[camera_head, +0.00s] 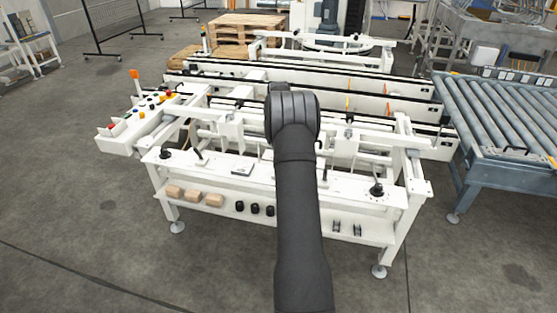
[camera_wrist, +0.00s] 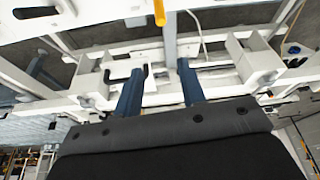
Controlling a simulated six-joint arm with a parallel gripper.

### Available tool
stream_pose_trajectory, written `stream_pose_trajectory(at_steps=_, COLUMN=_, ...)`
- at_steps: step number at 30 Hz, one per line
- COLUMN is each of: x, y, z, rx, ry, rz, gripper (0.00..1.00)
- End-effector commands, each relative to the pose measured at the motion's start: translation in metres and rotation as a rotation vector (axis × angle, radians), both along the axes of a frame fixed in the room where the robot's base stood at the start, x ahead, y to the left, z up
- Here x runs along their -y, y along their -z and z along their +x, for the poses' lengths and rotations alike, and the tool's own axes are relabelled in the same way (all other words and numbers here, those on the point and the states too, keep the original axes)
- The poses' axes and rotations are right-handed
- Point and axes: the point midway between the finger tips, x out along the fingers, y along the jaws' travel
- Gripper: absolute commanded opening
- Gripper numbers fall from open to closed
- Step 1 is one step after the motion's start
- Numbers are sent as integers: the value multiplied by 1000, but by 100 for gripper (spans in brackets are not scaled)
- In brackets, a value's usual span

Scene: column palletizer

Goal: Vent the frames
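The white machine frame (camera_head: 270,185) stands in front of me, with long parallel rails behind its front shelf. Upright orange pieces (camera_head: 347,103) stand along it; an orange rod (camera_wrist: 160,14) shows at the top of the wrist view. My gripper (camera_wrist: 160,78) shows in the wrist view as two dark blue fingers, well apart, with nothing seen between them. They are over the white beams and blocks of the machine; whether they touch anything I cannot tell. In the head view my own arm hides the gripper and the middle of the machine. No vent is clearly recognisable.
A control panel (camera_head: 152,112) with coloured buttons is at the left. The lower shelf holds tan blocks (camera_head: 192,194) and black round parts (camera_head: 255,209). Black-knobbed fittings (camera_head: 377,190) stand on the upper shelf. A roller conveyor (camera_head: 500,110) is at the right.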

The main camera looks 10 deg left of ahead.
Motion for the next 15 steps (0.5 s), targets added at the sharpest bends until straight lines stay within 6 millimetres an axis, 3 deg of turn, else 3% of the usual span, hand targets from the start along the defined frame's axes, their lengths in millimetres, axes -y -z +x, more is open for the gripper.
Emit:
stream_pose_trajectory(at_steps=6, x=-5, y=-11, z=15, rx=-152, ry=-13, rz=-12, gripper=37)
stream_pose_trajectory(at_steps=15, x=-5, y=-29, z=8, rx=-305, ry=-52, rz=-15, gripper=37)
